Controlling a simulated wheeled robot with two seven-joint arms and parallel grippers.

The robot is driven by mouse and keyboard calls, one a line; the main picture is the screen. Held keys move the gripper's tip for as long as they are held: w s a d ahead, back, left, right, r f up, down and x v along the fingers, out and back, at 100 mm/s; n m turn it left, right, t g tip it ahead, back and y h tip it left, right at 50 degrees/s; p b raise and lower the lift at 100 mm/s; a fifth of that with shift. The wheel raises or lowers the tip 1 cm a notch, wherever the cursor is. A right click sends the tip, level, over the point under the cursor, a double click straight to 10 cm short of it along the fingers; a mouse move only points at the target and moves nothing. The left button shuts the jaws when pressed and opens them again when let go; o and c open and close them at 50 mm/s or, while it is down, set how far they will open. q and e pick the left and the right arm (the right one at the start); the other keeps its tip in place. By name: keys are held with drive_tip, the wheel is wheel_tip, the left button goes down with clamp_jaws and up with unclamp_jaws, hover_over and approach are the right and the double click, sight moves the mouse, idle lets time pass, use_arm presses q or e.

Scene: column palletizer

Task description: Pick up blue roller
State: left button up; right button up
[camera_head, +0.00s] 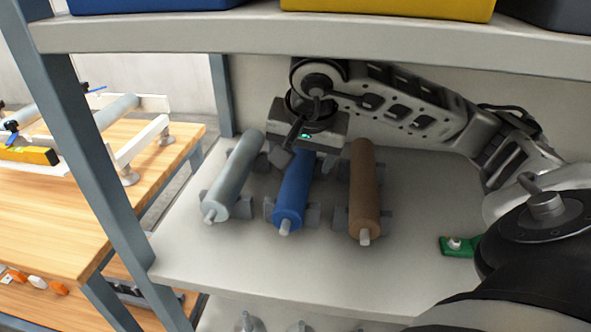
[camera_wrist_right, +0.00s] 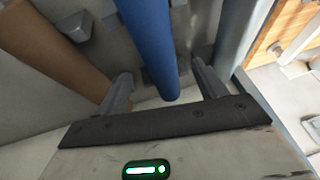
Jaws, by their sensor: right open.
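The blue roller (camera_head: 291,203) lies on grey supports on the shelf, between a grey roller (camera_head: 233,178) and a brown roller (camera_head: 363,190). My right gripper (camera_head: 304,158) is above the far part of the blue roller and hides its far end. In the right wrist view, the blue roller (camera_wrist_right: 152,45) runs between the two open fingers, with space on both sides. I see no finger touching it. The brown roller (camera_wrist_right: 50,55) and the grey roller (camera_wrist_right: 240,35) flank it there. My left gripper is not in view.
The shelf board (camera_head: 230,262) is clear in front of the rollers. An upper shelf (camera_head: 200,35) with blue and yellow bins (camera_head: 390,8) is above my right arm. A grey post (camera_head: 95,150) and wooden workbench (camera_head: 60,215) are at left. A green part (camera_head: 457,246) lies at right.

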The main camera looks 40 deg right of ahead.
sight(300, 168)
drive_tip(key=b+x, duration=0.3)
drive_tip(key=x, duration=0.2)
drive_tip(key=shift+s, duration=0.1)
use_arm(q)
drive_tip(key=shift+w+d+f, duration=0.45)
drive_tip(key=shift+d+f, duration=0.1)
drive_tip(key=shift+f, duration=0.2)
use_arm(e)
drive_tip(key=shift+r, duration=0.15)
drive_tip(key=c, duration=1.5)
